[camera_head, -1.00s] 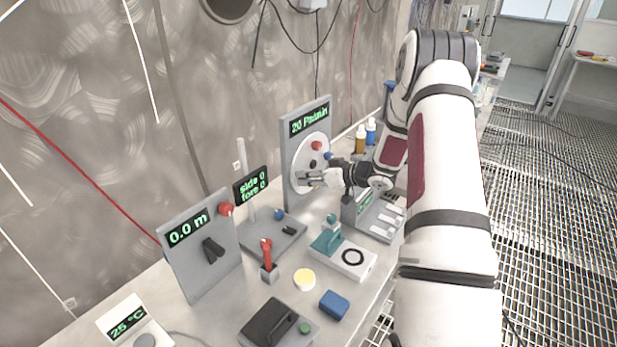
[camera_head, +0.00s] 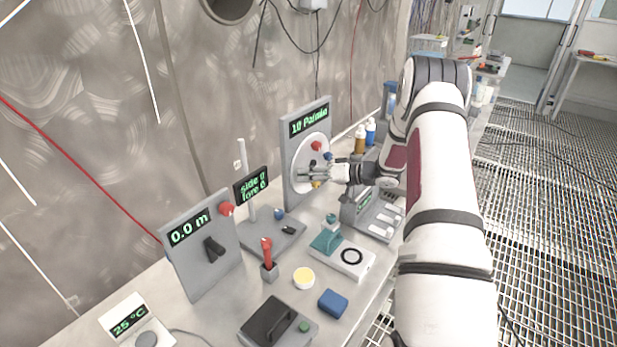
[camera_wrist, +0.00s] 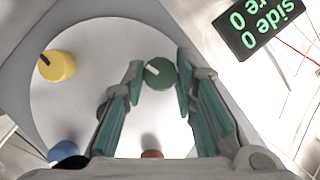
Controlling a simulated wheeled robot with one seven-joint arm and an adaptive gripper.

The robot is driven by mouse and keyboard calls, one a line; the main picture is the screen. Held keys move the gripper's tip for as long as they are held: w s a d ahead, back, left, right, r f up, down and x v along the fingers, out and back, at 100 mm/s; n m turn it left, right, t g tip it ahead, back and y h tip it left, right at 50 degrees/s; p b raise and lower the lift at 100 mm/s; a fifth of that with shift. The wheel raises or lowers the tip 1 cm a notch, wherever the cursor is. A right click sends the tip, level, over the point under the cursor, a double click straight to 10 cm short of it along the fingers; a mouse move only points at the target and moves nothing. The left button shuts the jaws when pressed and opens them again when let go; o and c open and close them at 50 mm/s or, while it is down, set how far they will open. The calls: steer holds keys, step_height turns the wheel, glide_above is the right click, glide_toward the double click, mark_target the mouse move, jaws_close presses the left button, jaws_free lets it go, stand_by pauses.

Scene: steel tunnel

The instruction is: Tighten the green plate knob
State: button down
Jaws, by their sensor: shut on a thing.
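The grey upright panel (camera_head: 291,160) carries a white round plate (camera_head: 303,150) with coloured knobs and a display reading "10 Pa/min". In the wrist view the green knob (camera_wrist: 160,73), with a white mark, sits between my fingertips. My gripper (camera_head: 303,175) reaches the plate from the right and is shut on the green knob, which it hides in the head view. The yellow knob (camera_wrist: 57,66) is left of it in the wrist view. A red knob (camera_head: 316,145) and a blue knob (camera_head: 328,156) sit above my gripper in the head view.
The "side 0, fore 0" display (camera_head: 251,186) stands left of the panel, close to my fingers in the wrist view (camera_wrist: 258,25). A teal-and-white device (camera_head: 342,255) and a grey device (camera_head: 370,215) stand in front. Brown and blue bottles (camera_head: 360,138) are behind my wrist.

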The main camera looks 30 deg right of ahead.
steer(key=shift+f+m+y+b, duration=0.15)
steer(key=shift+m+y+b, duration=0.4)
steer(key=shift+m, duration=0.55)
steer(key=shift+d, duration=0.1)
steer(key=c, duration=1.3)
jaws_free()
steer(key=v, duration=1.2)
steer(key=shift+d+f, duration=0.1)
steer(key=shift+f, duration=0.05)
